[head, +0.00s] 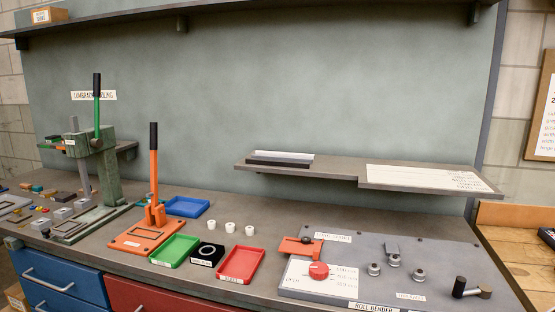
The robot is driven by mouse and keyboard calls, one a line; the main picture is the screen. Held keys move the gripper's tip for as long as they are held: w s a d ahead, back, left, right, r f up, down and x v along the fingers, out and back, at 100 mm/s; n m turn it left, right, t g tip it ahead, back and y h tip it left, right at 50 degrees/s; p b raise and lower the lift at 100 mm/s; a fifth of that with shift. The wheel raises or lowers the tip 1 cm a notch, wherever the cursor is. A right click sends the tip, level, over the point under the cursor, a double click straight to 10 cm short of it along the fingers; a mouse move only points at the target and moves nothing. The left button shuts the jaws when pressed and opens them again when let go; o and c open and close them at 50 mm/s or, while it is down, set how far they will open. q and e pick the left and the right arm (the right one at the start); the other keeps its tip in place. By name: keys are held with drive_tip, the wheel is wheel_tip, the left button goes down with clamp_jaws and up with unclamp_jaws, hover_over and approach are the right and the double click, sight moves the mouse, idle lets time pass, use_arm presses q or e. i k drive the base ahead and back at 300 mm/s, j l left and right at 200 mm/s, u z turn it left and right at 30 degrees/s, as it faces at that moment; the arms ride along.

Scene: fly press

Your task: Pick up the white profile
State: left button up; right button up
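A long, flat white piece, which looks like the white profile (287,155), lies on the raised grey shelf (340,174) right of the middle. A dark strip (279,162) lies along its front side; I cannot tell whether this is a separate piece. Neither of my grippers is in view.
A roll bender plate (440,250) with rollers and a red knob (319,270) is below the shelf. An orange lever press (153,215), a green press (97,160), green (175,250), red (240,264) and blue (187,206) trays, and several white cylinders (230,227) stand left.

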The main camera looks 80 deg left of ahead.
sight(259, 153)
drive_tip(key=j+u, duration=0.1)
drive_tip(key=u, duration=0.35)
drive_tip(key=i+j+u, duration=0.1)
drive_tip(key=u, duration=0.4)
drive_tip(key=i+u, duration=0.1)
drive_tip(key=u, duration=0.35)
drive_tip(key=j+u, duration=0.1)
drive_tip(key=u, duration=0.4)
drive_tip(key=i+u, duration=0.15)
drive_tip(key=u, duration=0.3)
drive_tip(key=i+u, duration=0.1)
drive_tip(key=u, duration=0.4)
